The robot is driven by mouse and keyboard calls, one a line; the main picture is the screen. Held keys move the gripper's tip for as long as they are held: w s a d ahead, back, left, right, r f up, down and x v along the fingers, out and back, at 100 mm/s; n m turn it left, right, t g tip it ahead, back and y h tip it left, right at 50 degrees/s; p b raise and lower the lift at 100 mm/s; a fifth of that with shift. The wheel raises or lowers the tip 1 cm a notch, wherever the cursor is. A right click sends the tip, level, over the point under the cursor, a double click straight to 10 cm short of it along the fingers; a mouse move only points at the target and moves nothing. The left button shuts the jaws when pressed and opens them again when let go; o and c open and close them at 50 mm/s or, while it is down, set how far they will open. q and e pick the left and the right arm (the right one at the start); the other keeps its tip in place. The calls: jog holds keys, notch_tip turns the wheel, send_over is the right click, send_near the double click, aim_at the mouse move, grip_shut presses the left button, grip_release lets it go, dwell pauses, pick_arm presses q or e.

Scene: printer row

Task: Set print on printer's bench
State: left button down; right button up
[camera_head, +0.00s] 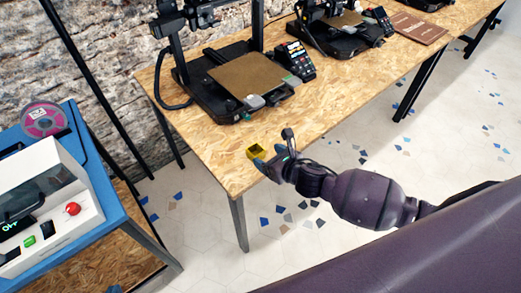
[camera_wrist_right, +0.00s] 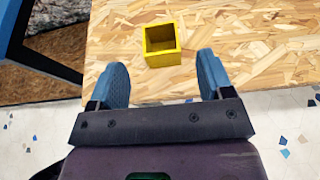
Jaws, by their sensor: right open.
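The print is a small yellow open-topped box (camera_head: 256,152) on the near left corner of the wooden printer bench (camera_head: 215,155). It also shows in the right wrist view (camera_wrist_right: 163,59), upright with its hollow facing up. My right gripper (camera_head: 273,157) is open and empty at the bench's front edge. In the right wrist view its two blue fingers (camera_wrist_right: 163,70) point toward the box, one to each side and just short of it. No contact is visible. My left gripper is not in view.
A printer (camera_head: 235,80) stands on the bench behind the box, and another (camera_head: 340,30) stands further right. A brown board (camera_head: 415,27) lies beyond. A blue-topped table (camera_head: 112,205) at left holds a white machine (camera_head: 45,195) and a spool (camera_head: 43,119). Bare bench surrounds the box.

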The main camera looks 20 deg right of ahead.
jog(key=s+d+f+n+h, duration=0.1)
jog(key=s+d+n, duration=0.1)
jog(key=s+n, duration=0.5)
jog(key=s+d+f+n+g+h, duration=0.1)
jog(key=s+n, duration=0.6)
jog(key=n, duration=0.8)
jog(key=s+d+f+n+h, duration=0.2)
jog(key=s+d+n, duration=0.3)
jog(key=n, duration=0.5)
jog(key=shift+s+d+f+n+h, duration=0.2)
jog(key=shift+s+n+h, duration=0.2)
jog(key=shift+s, duration=0.6)
